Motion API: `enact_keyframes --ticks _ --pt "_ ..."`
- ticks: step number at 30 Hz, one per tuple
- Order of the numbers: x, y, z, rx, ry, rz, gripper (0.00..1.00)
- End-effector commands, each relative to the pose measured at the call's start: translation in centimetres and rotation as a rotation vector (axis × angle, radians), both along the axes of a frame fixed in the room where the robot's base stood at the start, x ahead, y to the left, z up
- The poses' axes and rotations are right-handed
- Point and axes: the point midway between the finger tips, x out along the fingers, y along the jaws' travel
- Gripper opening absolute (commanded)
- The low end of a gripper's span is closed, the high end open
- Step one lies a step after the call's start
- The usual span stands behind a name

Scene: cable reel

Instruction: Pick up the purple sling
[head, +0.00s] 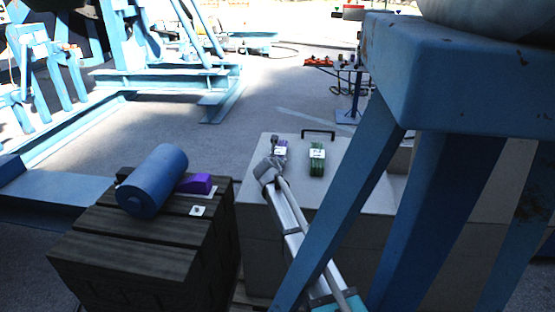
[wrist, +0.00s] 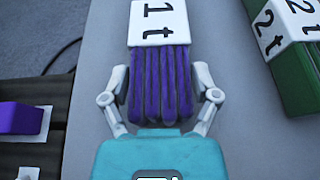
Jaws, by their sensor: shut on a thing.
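The purple sling (wrist: 160,82) is a folded bundle with a white label (wrist: 158,22) reading "1 t". It lies on the light grey top of a box. My gripper (wrist: 162,96) has one finger on each side of the bundle and is shut on it. In the head view the sling (head: 280,153) shows small beside my gripper (head: 270,165), partly hidden by it.
A green sling (head: 317,160) labelled "2 t" lies to the right on the grey box top (head: 350,197). A black handle (head: 318,132) stands behind. A dark wooden block (head: 130,245) at left bears a blue cylinder (head: 153,180) and a purple wedge (head: 195,184). Blue frame legs (head: 345,200) stand close at right.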

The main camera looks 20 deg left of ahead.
Motion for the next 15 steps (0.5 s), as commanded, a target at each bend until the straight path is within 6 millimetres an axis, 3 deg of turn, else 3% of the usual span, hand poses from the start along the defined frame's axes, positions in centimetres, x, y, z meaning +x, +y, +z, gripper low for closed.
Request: enact_keyframes --ticks 15 --pt "0.0 0.0 2.8 0.000 -0.001 0.000 0.17"
